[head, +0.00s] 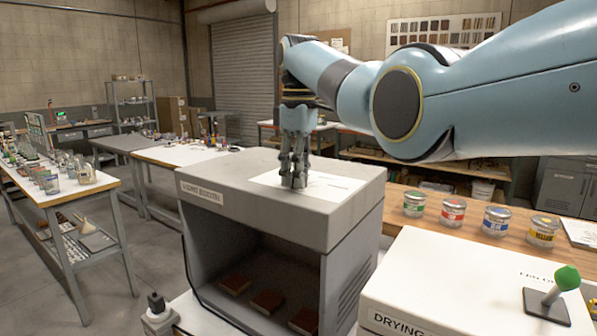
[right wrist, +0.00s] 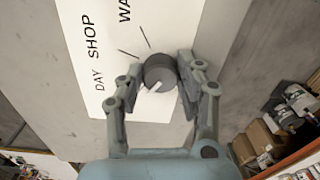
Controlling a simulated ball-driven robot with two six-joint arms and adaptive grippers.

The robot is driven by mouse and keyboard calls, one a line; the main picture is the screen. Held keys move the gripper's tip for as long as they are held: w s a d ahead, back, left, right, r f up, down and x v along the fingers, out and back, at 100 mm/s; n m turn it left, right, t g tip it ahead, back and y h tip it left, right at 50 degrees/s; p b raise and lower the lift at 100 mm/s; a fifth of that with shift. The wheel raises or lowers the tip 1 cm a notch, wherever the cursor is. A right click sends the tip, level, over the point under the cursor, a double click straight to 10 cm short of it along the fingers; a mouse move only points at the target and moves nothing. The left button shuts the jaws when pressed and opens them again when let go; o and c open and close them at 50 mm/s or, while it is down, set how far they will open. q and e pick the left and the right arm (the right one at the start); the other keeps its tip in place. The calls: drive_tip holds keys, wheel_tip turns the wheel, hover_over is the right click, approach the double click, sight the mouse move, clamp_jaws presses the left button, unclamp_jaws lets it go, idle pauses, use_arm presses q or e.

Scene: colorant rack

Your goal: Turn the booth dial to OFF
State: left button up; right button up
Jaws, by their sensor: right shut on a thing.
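The booth dial (right wrist: 160,72) is a round dark grey knob on a white label panel (right wrist: 88,30) on the booth's top. Its white pointer line points down and left in the right wrist view. The labels DAY, SHOP and a cut-off WA show there; I see no OFF label. My right gripper (head: 293,182) points down onto the grey booth (head: 300,217) and hides the dial in the head view. In the right wrist view its fingers (right wrist: 158,76) are shut on the dial from both sides. My left gripper is not in view.
Three reddish-brown blocks (head: 267,301) lie inside the booth. A white drying unit (head: 440,275) with a green-knobbed lever (head: 562,282) stands at right front. Several colorant jars (head: 452,212) line the wooden bench behind it. A table with glassware (head: 75,180) stands at left.

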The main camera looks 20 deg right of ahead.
drive_tip(key=o, duration=1.1)
drive_tip(key=shift+o, duration=0.2)
wheel_tip(320, 180, up, 12)
drive_tip(key=shift+w, duration=0.15)
drive_tip(key=shift+d, duration=0.1)
